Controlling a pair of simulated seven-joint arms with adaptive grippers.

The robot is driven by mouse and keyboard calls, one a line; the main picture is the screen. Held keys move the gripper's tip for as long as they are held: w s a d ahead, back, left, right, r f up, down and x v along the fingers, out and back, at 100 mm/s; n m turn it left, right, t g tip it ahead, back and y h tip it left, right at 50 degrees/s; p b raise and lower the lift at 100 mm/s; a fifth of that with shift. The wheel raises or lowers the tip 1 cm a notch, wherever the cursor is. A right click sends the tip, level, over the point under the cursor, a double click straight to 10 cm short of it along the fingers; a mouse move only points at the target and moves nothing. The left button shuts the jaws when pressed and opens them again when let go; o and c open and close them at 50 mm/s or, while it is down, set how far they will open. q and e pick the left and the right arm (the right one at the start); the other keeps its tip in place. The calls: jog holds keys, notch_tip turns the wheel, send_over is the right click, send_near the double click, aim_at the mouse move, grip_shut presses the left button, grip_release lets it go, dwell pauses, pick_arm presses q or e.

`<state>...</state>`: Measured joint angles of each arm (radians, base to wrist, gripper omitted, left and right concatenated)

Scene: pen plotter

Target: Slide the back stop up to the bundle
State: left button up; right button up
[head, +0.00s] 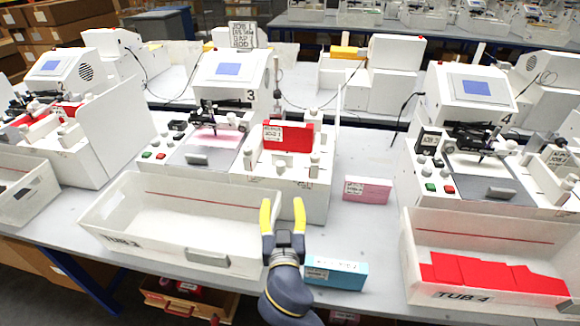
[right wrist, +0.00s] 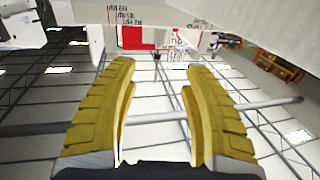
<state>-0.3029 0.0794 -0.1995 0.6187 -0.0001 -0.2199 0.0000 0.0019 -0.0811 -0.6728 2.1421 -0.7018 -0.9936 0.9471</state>
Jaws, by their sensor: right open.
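A red bundle (head: 299,137) with a white printed label sits in the white holder (head: 290,178) at the right side of plotter 3. A white post with a knob (head: 314,163) stands at the holder's right end; I cannot tell whether it is the back stop. My right gripper (head: 282,204) is open and empty, in front of the holder and apart from it, with its yellow fingers pointing toward it. In the right wrist view the open fingers (right wrist: 157,80) frame empty space, and a red patch (right wrist: 135,38) shows beyond them. My left gripper is out of view.
An empty white tub (head: 180,200) stands left of my right gripper. A blue box (head: 336,273) lies close to its right, and a pink box (head: 367,190) lies farther back. Tub 4 (head: 490,228) holds red packs.

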aim_at(281, 169)
jog(key=w, duration=1.6)
jog(key=shift+w+a, duration=0.1)
jog(key=shift+w, duration=0.15)
jog(key=shift+c, duration=0.2)
grip_shut()
